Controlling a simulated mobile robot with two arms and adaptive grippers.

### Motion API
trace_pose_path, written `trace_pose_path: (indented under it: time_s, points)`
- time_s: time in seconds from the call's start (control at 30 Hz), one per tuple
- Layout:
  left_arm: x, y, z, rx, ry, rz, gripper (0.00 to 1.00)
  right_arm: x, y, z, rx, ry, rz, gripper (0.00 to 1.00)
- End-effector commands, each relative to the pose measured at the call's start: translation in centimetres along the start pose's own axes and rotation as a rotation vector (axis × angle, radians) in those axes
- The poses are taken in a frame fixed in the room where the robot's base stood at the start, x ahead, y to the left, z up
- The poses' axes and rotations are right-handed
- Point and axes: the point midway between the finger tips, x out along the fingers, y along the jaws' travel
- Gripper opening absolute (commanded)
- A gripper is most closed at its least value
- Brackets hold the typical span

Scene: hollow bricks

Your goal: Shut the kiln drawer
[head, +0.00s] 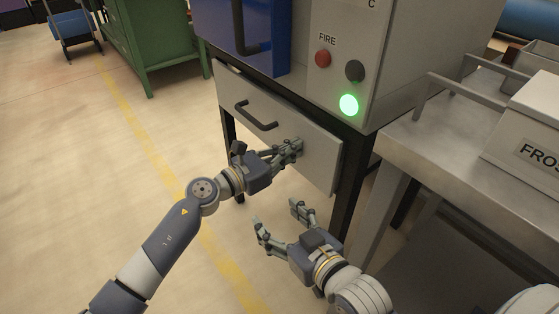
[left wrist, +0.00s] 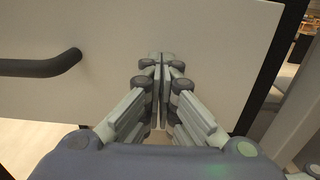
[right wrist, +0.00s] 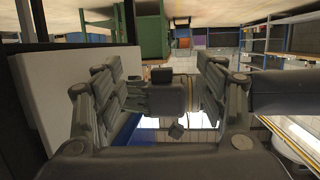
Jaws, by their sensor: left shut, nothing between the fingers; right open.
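The kiln drawer (head: 243,92) has a flat, pale grey front with a dark bar handle (head: 256,118), below the kiln body. Its front sits close to the kiln's frame; I cannot tell whether a small gap remains. My left gripper (head: 298,146) is shut and empty, its fingertips at the drawer front, right of the handle. In the left wrist view the closed fingertips (left wrist: 160,58) point at the panel (left wrist: 215,60), with the handle (left wrist: 42,66) to the left; contact is unclear. My right gripper (head: 278,213) is open and empty, lower and in front of the drawer.
The kiln's control panel has a red FIRE button (head: 323,58), a dark button (head: 355,70) and a lit green lamp (head: 349,105). A metal bench (head: 425,150) stands close on the right. A green cabinet (head: 160,45) stands at back left. The floor at left is clear.

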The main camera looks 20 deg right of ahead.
Motion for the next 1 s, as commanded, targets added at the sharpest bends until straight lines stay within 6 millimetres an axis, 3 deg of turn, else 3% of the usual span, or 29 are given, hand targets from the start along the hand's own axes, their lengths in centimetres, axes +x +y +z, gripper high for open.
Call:
trace_pose_path:
  time_s: [0.3, 1.0]
  points:
    - [1.5, 0.0, 0.0, 0.000, -0.001, 0.001, 0.00, 0.1, -0.5, -3.7, 0.002, 0.188, -0.011, 0.66]
    - [1.4, 0.4, 0.4, 0.002, -0.007, 0.004, 0.00, 0.0, -0.6, -4.6, 0.003, 0.235, -0.013, 0.66]
